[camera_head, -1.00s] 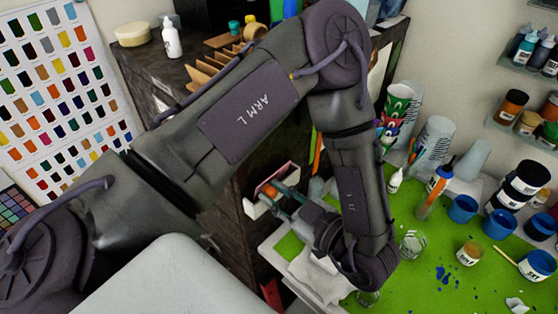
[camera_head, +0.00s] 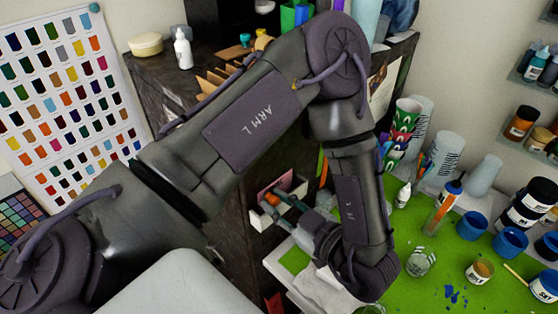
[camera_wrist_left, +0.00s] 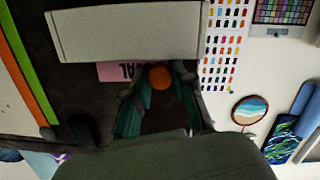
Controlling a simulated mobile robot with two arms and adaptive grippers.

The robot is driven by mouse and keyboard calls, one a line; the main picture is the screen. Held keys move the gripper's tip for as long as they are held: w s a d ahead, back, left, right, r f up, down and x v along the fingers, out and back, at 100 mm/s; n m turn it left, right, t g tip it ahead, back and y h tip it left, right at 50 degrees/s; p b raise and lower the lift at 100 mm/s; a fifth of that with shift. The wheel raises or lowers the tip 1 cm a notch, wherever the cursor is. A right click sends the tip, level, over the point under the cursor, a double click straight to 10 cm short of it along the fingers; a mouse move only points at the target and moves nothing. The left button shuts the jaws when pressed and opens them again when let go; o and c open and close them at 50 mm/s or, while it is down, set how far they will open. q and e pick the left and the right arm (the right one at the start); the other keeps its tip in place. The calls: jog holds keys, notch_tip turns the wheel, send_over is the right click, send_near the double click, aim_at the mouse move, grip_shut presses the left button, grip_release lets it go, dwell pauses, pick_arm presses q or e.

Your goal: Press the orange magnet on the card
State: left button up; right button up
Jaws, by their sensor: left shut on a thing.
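The orange magnet (camera_wrist_left: 160,76) is a round ball-like piece between the fingertips of my left gripper (camera_wrist_left: 160,88) in the left wrist view. The gripper is shut on it. In the head view the magnet (camera_head: 271,199) is a small orange spot at the tip of my left gripper (camera_head: 276,204). The pink card (camera_wrist_left: 117,72) carries dark letters, partly hidden, and lies just left of the magnet in the wrist view. In the head view the card (camera_head: 283,185) shows as a pinkish strip. I cannot tell whether magnet and card touch. My right gripper is not in view.
A pale panel-like part (camera_wrist_left: 125,34) sits close above the card in the wrist view. In the head view, the green work mat (camera_head: 440,270) at right holds cups, bottles and a glass. A dark cabinet (camera_head: 160,90) stands behind my left arm.

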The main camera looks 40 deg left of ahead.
pick_arm(q)
jog(key=o, duration=0.9)
jog(key=shift+d, duration=0.1)
jog(key=o, duration=0.4)
jog(key=shift+o, duration=0.2)
jog(key=d, duration=0.7)
jog(key=shift+s+b, duration=0.3)
jog(key=shift+b, duration=0.05)
